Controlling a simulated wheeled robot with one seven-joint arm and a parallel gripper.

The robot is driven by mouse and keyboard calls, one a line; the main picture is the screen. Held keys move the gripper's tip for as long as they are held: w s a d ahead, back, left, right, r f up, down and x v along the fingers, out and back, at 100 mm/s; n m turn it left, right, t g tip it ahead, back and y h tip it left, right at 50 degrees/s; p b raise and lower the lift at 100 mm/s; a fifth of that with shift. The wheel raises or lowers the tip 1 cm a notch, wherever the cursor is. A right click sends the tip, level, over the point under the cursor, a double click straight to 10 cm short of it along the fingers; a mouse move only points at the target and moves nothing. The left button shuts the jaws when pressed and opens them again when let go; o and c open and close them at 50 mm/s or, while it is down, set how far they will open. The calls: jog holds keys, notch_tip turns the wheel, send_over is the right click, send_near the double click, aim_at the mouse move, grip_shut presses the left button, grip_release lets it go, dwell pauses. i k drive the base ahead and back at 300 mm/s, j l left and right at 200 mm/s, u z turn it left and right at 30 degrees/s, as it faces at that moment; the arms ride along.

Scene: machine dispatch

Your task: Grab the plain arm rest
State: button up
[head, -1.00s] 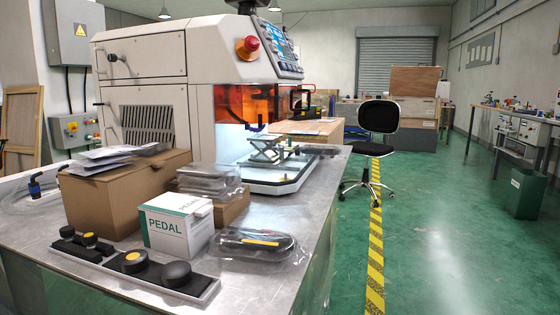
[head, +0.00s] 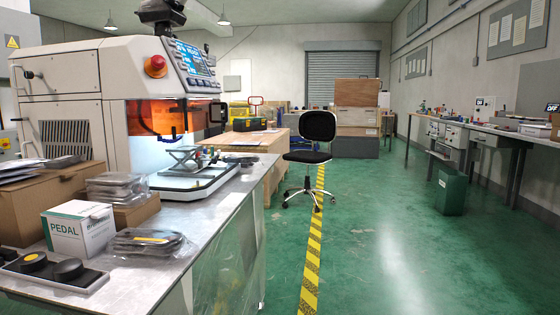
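No item is clearly recognisable as the plain arm rest. On the metal table, a clear bag (head: 148,243) holds dark, flat, rounded pieces with a yellow mark. More bagged flat grey pieces (head: 113,188) lie stacked on a small cardboard box (head: 138,211). A tray (head: 85,287) at the lower left edge, partly cut off, holds a black round knob (head: 69,269) and a black knob with a yellow top (head: 33,260). My gripper is not in view.
A white PEDAL box (head: 78,229) stands beside the bag. A large machine (head: 75,90) is behind the table (head: 200,217). A black swivel chair (head: 316,140) stands by the yellow floor stripe (head: 312,240).

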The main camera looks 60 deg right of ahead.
aim_at(240, 160)
jog(key=l+z, duration=0.65)
jog(key=z, duration=0.15)
jog(key=i+l+z, duration=0.15)
jog(key=l+z, duration=0.25)
jog(key=i+u, duration=0.1)
jog(key=u, duration=0.4)
